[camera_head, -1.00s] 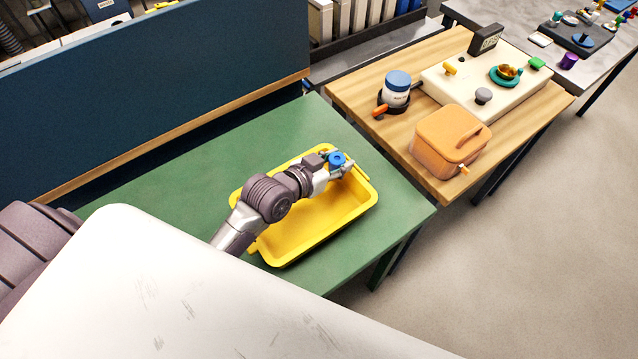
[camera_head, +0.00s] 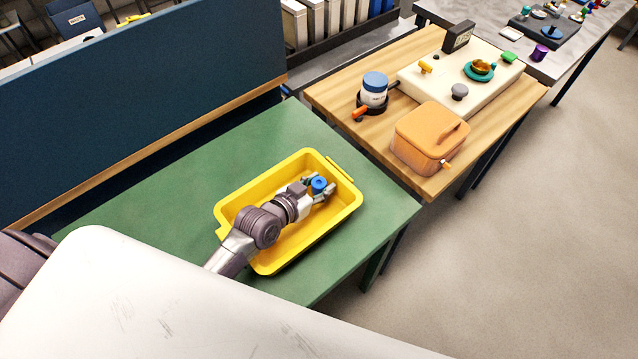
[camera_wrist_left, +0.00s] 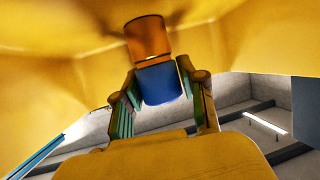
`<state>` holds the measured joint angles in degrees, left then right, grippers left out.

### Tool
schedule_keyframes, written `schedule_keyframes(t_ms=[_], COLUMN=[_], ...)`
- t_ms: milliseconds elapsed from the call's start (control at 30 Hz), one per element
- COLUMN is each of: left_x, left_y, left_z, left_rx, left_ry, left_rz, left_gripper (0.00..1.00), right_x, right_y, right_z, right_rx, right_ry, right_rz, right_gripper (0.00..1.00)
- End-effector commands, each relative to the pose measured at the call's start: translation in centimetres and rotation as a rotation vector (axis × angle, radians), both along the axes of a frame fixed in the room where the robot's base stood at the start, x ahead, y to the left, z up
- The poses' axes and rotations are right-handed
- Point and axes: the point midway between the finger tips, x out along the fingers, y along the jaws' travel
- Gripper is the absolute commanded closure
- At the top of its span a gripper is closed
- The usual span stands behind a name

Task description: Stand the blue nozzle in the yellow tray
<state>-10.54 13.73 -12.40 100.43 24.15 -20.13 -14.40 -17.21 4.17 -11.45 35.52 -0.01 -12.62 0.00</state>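The yellow tray (camera_head: 222,213) sits on the green table. My left gripper (camera_head: 320,186) reaches down inside the tray near its far right end. Its fingers are closed on the blue nozzle (camera_head: 319,184), whose blue top shows between them. In the left wrist view the nozzle (camera_wrist_left: 158,84) sits between the two fingertips (camera_wrist_left: 160,90), and its copper-coloured end (camera_wrist_left: 148,38) points at the yellow tray surface. The nozzle looks upright. I cannot tell whether its end touches the tray floor. My right gripper is not in view.
The green table (camera_head: 150,190) has free room left of the tray. A dark blue panel (camera_head: 140,110) stands behind it. A wooden table (camera_head: 330,95) at the right holds an orange container (camera_head: 425,140), a blue-lidded jar (camera_head: 374,90) and a cream fixture board (camera_head: 430,85).

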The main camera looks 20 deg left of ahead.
Motion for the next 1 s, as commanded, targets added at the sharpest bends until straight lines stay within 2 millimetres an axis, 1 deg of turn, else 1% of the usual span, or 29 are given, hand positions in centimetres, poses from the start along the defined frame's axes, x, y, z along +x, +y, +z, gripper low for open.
schedule_keyframes(t_ms=[33,100,333,433,467,567,800,900,1000], left_x=[0.0,0.0,0.0,0.0,-0.3,-1.6,-5.1,-6.0,-6.5], left_y=[0.0,0.0,0.0,0.0,0.1,0.6,1.8,2.1,2.2], left_z=[0.0,0.0,0.1,0.5,0.4,0.8,2.4,2.8,3.1], left_rx=[0.0,0.0,0.0,0.0,0.0,0.002,0.002,0.0,0.0], left_ry=[0.0,0.0,0.0,-0.001,0.001,0.002,0.002,0.001,0.0], left_rz=[0.0,0.0,0.0,0.0,0.0,0.0,0.0,0.0,0.0], left_gripper=[0.47,0.38,0.38,0.38,0.38,0.38,0.38,0.38,0.38], right_x=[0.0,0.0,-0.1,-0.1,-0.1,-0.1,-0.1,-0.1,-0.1], right_y=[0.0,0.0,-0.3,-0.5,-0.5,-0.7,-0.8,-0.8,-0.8], right_z=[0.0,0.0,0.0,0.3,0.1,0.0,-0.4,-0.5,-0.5], right_rx=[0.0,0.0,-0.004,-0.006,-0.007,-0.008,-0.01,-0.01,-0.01], right_ry=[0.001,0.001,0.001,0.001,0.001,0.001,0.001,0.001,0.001], right_rz=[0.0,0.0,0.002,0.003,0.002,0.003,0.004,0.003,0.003], right_gripper=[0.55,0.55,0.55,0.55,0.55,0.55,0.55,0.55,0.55])
